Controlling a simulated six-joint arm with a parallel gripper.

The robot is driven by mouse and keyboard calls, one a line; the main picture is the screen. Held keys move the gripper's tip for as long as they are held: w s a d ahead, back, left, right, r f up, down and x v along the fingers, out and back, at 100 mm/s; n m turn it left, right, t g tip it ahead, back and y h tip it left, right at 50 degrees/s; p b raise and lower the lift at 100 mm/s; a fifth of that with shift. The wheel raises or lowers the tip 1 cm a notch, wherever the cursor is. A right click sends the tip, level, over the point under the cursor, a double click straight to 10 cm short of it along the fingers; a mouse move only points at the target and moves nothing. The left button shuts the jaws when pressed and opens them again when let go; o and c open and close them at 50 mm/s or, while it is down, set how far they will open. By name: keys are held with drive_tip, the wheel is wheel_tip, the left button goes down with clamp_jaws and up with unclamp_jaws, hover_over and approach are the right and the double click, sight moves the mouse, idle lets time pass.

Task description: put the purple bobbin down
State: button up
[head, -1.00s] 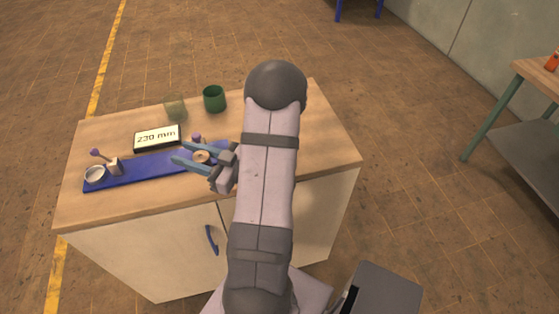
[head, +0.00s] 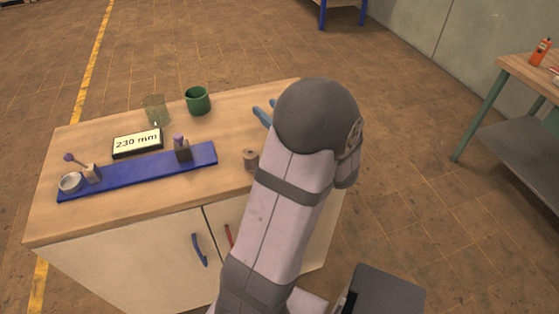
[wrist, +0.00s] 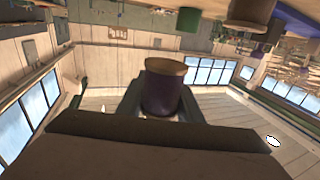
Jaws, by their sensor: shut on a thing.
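The purple bobbin (wrist: 163,92), with a pale wooden top rim, stands between the two fingers of my gripper (wrist: 160,106) in the wrist view. My gripper is shut on it. In the head view only blue finger parts (head: 263,116) show past my arm, over the back right of the bench top. My arm hides the bobbin there, and I cannot tell how high it is above the bench.
The wooden bench (head: 130,215) carries a blue rail device (head: 135,174), a display reading 230 mm (head: 137,143), a clear glass (head: 155,109), a green cup (head: 197,101) and a brown spool (head: 251,159).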

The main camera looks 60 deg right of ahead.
drive_tip(key=shift+f, duration=0.1)
drive_tip(key=shift+f, duration=2.85)
drive_tip(key=shift+f, duration=0.1)
drive_tip(key=shift+f+p, duration=0.35)
drive_tip(key=shift+f, duration=1.4)
drive_tip(key=shift+f, duration=0.3)
drive_tip(key=o, duration=1)
drive_tip(key=shift+r, duration=0.1)
